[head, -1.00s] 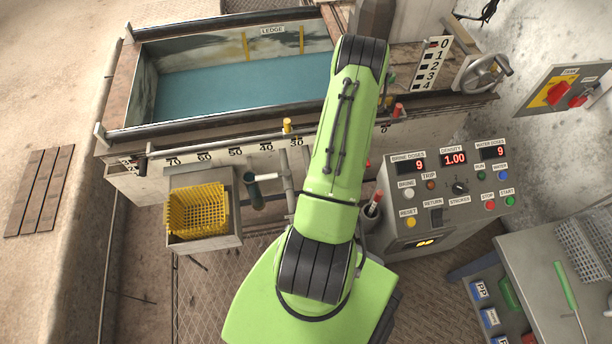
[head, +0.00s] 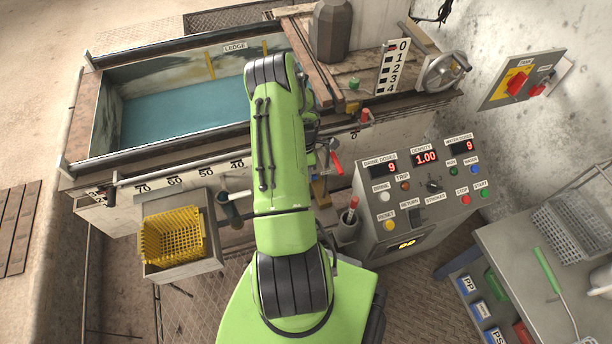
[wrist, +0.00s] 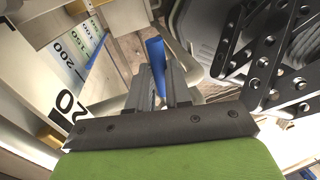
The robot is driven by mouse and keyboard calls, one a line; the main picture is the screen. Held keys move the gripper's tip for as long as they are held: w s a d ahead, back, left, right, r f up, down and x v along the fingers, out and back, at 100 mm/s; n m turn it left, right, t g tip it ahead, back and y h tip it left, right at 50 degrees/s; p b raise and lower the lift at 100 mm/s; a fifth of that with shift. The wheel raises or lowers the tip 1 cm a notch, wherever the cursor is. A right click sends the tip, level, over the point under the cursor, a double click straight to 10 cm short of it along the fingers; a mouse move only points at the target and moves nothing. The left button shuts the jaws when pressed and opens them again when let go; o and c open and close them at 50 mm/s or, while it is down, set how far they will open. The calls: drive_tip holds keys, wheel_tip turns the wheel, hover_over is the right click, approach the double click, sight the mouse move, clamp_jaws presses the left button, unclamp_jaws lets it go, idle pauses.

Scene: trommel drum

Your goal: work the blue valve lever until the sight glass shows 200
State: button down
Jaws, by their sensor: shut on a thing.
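The blue valve lever (wrist: 155,56) stands up between the fingers of my gripper (wrist: 160,82) in the wrist view. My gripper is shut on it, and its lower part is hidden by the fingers. A white scale (wrist: 75,55) marked 200, 150 and 100 is at the left of the wrist view, with a narrow blue strip (wrist: 97,52) beside it. I cannot read a level against the marks. In the head view my green arm covers the lever and the gripper.
A red-handled lever (head: 336,162) is just right of my arm. The control panel (head: 420,195) stands to the right, with density reading 1.00. A yellow basket (head: 172,240) is at the left. A tank of blue-green liquid (head: 185,108) lies behind.

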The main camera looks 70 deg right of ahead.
drive_tip(key=shift+w+d+n, duration=0.15)
drive_tip(key=shift+d+n, duration=0.1)
drive_tip(key=shift+n, duration=0.15)
drive_tip(key=c, duration=1.1)
unclamp_jaws()
drive_tip(key=shift+o, duration=0.2)
wheel_tip(320, 180, up, 16)
drive_tip(key=w+d+p, duration=0.2)
drive_tip(key=p, duration=0.3)
drive_tip(key=shift+d+f, duration=0.15)
drive_tip(key=shift+f, duration=0.1)
